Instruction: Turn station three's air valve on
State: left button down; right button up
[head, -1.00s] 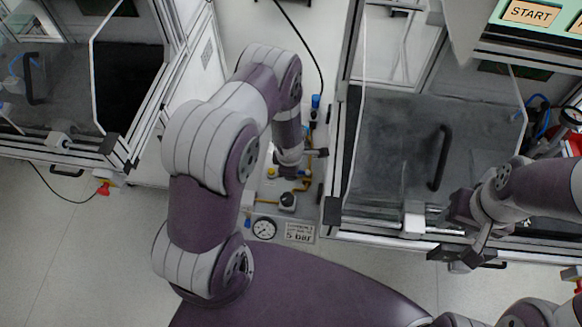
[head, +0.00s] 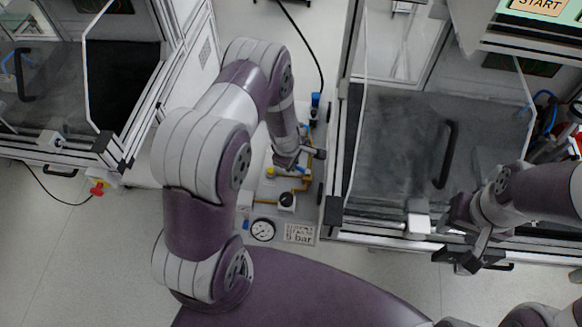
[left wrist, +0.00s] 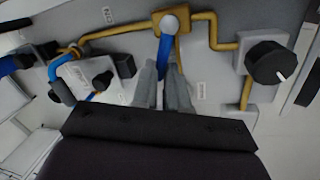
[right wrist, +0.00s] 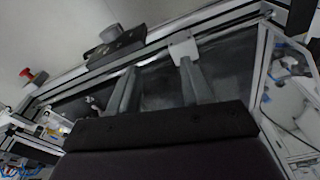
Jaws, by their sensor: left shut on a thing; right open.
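The air valve shows in the left wrist view as a brass body (left wrist: 183,22) with a blue lever (left wrist: 162,58) and a round grey pivot cap. The lever points down the picture, across the yellow pipe. An upside-down "ON" label (left wrist: 108,15) is left of the valve; another small label (left wrist: 202,90) is right of the fingers. My left gripper (left wrist: 163,75) is shut on the blue lever, one finger on each side. In the head view my left arm hides most of the valve. My right gripper (head: 470,252) is open and empty by the right station's front edge.
The air panel also carries a pressure gauge (head: 263,229), a "5 bar" plate (head: 299,234) and a black knob (head: 287,201). It stands between two stations. The right station's door has a black handle (head: 446,154). A white block (right wrist: 183,50) is near my right fingers.

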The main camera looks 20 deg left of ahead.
aim_at(307, 165)
pick_arm(q)
jog(key=w+m+b, duration=0.1)
jog(key=m, duration=0.1)
jog(key=m+b, duration=0.1)
jog(key=b, duration=0.1)
jog(key=shift+w+d+f+m+h, duration=0.1)
jog(key=shift+w+f+m+h, duration=0.1)
jog(key=shift+w+m+h, duration=0.2)
jog(key=m+b, duration=0.1)
jog(key=w+m+b, duration=0.1)
jog(key=m, duration=0.1)
jog(key=shift+w+d+m+g+h+b, duration=0.15)
jog(key=shift+d+m+g+h+b, duration=0.15)
jog(key=shift+d+b, duration=0.1)
jog(key=m, duration=0.1)
jog(key=m+b, duration=0.1)
jog(key=shift+w+d+r+m, duration=0.1)
jog(key=shift+w+d+m, duration=0.2)
jog(key=shift+w+d, duration=0.1)
jog(key=shift+w+d+r+m+g+h+b, duration=0.15)
jog(key=shift+d+m+b, duration=0.1)
jog(key=shift+m, duration=0.35)
jog(key=shift+w+d+f+m+g+h+b, duration=0.1)
jog(key=shift+d+m+g+b, duration=0.15)
jog(key=shift+m, duration=0.35)
jog(key=shift+w+d+r+m+g+h+b, duration=0.15)
jog(key=shift+m+b, duration=0.15)
jog(key=shift+m, duration=0.3)
